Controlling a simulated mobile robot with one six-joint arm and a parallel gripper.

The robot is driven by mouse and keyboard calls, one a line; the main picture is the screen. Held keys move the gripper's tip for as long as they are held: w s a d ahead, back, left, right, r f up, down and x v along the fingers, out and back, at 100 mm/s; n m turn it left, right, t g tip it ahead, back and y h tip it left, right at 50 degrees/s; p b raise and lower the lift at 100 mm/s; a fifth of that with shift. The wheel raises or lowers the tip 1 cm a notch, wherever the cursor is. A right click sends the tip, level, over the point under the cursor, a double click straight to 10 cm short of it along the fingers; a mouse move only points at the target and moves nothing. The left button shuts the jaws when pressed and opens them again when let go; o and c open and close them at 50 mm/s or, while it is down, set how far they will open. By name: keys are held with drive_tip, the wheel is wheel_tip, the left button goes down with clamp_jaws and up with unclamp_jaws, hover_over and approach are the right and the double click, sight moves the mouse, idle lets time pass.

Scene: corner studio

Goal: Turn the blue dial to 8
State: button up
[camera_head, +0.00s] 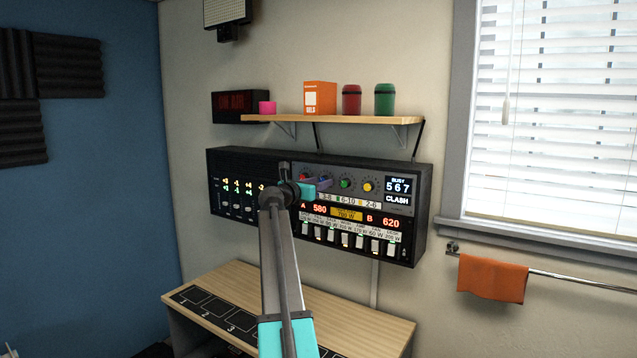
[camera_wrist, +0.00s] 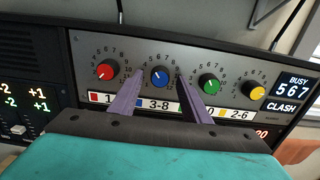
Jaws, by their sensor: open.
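The blue dial (camera_wrist: 162,77) is a round knob on the grey panel, between the red dial (camera_wrist: 105,70) and the green dial (camera_wrist: 209,86). Its white mark seems to point up and left, but the number it meets is too small to tell. The blue-marked label below reads 3-8. My gripper (camera_wrist: 159,80) is open, its purple fingers pointing at the panel, one on each side of the blue dial in the picture. I cannot tell whether they touch it. In the head view my gripper (camera_head: 324,183) covers the blue dial.
A yellow dial (camera_wrist: 255,91) is at the right, beside a display (camera_wrist: 292,85) reading BUSY 5 6 7 and CLASH. A row of switches (camera_head: 345,238) runs below the dials. A shelf (camera_head: 330,119) with several items hangs above; a wooden desk (camera_head: 365,325) stands below.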

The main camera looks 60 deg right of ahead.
drive_tip(key=shift+d, duration=0.2)
drive_tip(key=c, duration=0.9)
drive_tip(key=shift+a, duration=0.2)
drive_tip(key=shift+c, duration=0.7)
drive_tip(key=shift+d, duration=0.15)
